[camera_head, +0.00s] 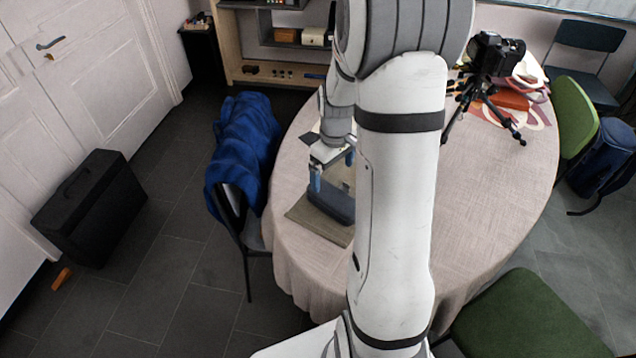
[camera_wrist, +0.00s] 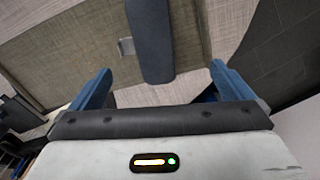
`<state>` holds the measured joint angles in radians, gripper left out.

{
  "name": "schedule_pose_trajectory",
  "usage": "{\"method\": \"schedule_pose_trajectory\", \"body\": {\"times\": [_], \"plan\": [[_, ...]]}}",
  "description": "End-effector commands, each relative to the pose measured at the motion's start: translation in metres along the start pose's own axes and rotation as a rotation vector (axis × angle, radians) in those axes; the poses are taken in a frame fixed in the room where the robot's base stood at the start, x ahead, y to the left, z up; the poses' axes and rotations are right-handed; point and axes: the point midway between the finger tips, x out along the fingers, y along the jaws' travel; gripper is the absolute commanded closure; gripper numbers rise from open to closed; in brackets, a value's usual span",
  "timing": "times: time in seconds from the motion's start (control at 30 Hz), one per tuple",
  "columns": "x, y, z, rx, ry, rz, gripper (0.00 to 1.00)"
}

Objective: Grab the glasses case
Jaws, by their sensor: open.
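The glasses case (camera_head: 331,201) is a dark blue-grey, long rounded box. It lies on an olive-beige mat (camera_head: 308,216) near the left edge of the table (camera_head: 300,255). In the wrist view the case (camera_wrist: 150,40) runs down from the top edge, between the lines of the two fingers. My gripper (camera_head: 333,173) has blue fingers and is just above the case. In the wrist view my gripper (camera_wrist: 160,78) is open, with nothing between its fingertips. I cannot tell how far its tips are above the case. My arm hides the right part of the mat.
A chair with a blue jacket (camera_head: 243,150) stands left of the table. A camera on a small tripod (camera_head: 485,75) stands on the table's far right, by a patterned cloth (camera_head: 535,100). A small metallic piece (camera_wrist: 126,46) lies beside the case. The table's right middle is clear.

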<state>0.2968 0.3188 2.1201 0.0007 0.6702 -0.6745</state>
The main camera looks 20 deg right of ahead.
Motion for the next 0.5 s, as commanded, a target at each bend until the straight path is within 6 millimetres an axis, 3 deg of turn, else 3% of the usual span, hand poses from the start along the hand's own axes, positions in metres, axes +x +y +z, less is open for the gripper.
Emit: {"method": "schedule_pose_trajectory", "body": {"times": [0.03, 0.2, 0.5], "plan": [[0.013, 0.009, -0.001, -0.014, -0.011, -0.009, 0.0], [0.038, 0.025, -0.003, -0.052, -0.024, -0.02, 0.0], [0.069, 0.028, -0.003, -0.059, -0.028, -0.023, 0.0]]}}
